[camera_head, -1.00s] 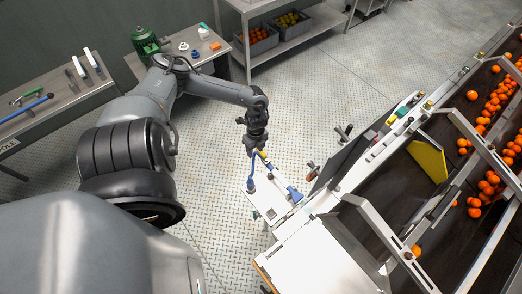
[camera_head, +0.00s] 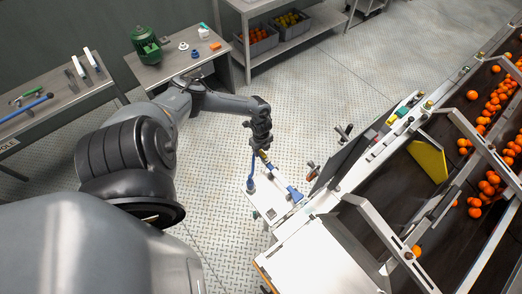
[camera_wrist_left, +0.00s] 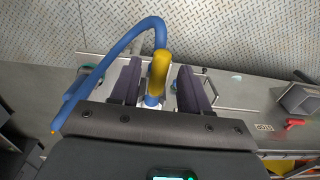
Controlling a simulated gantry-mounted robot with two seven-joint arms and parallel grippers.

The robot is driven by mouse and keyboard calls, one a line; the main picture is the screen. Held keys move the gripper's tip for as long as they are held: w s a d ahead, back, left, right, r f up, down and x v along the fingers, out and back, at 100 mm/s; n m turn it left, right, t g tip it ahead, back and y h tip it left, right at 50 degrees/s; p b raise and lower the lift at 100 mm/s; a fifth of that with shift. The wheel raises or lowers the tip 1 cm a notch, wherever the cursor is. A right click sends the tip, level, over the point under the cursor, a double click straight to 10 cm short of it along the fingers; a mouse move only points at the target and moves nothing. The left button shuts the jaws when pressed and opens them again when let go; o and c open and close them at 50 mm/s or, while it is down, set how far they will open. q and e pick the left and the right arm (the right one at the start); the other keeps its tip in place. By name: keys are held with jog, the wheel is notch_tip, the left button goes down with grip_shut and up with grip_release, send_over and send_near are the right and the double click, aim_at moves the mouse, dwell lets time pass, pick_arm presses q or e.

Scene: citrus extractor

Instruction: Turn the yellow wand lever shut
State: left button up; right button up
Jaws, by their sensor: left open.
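The yellow lever (camera_wrist_left: 160,68) shows in the left wrist view, upright between the two dark fingers of my left gripper (camera_wrist_left: 160,82). The fingers are open, one on each side of it, with gaps visible. A blue hose (camera_wrist_left: 112,62) curves from the left to the wand by the lever. In the head view, my left gripper (camera_head: 261,147) is above the small white stand, and the blue hose (camera_head: 251,178) hangs just below it. The lever is mostly hidden there by the gripper. My right gripper is not in view.
A conveyor (camera_head: 390,190) with many oranges runs along the right, with metal guard bars. A white panel (camera_head: 315,262) lies in front. Workbenches (camera_head: 60,105) with tools and a green motor (camera_head: 146,45) stand at the left. Open floor lies behind the stand.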

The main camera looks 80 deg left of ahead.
pick_arm(q)
jog(key=shift+f, duration=0.35)
jog(key=shift+c, duration=0.2)
grip_shut()
